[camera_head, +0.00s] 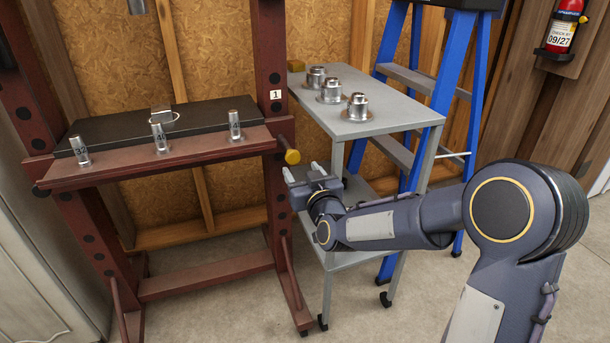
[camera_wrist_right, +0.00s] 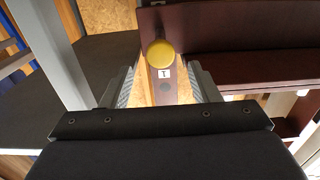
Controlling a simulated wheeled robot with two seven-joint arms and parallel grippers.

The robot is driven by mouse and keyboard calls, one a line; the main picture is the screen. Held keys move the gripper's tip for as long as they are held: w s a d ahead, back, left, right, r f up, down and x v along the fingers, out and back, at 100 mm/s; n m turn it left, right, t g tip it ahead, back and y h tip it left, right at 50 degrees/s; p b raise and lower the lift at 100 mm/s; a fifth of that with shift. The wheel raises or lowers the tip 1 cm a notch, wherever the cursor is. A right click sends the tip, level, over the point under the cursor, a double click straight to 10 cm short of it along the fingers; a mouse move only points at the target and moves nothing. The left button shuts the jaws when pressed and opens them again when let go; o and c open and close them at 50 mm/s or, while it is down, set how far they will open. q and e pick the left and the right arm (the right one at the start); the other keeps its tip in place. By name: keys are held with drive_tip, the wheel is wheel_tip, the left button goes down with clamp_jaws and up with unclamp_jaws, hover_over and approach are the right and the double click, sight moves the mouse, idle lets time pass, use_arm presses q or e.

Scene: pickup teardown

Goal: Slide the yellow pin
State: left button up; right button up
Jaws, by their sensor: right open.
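The yellow pin (camera_head: 292,157) sticks out from the right post of the dark red press frame (camera_head: 274,60), at the height of its crossbeam. In the right wrist view the round yellow pin head (camera_wrist_right: 161,54) is ahead of the fingertips, slightly above the gap between them. My right gripper (camera_head: 302,172) is open and empty, just below and to the right of the pin, apart from it. In the right wrist view both fingers of the right gripper (camera_wrist_right: 168,88) are spread, with a "1" label between them. My left gripper is not in view.
Three metal sockets, one of them the middle socket (camera_head: 159,137), stand on the press crossbeam. A grey cart (camera_head: 375,125) with metal parts on top stands close to the right of the press. A blue ladder (camera_head: 452,60) stands behind the cart.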

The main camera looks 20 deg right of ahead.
sight(294, 159)
drive_tip(key=w, duration=0.7)
drive_tip(key=shift+w+a+b, duration=0.15)
drive_tip(key=shift+w+b, duration=0.05)
drive_tip(key=shift+b, duration=0.2)
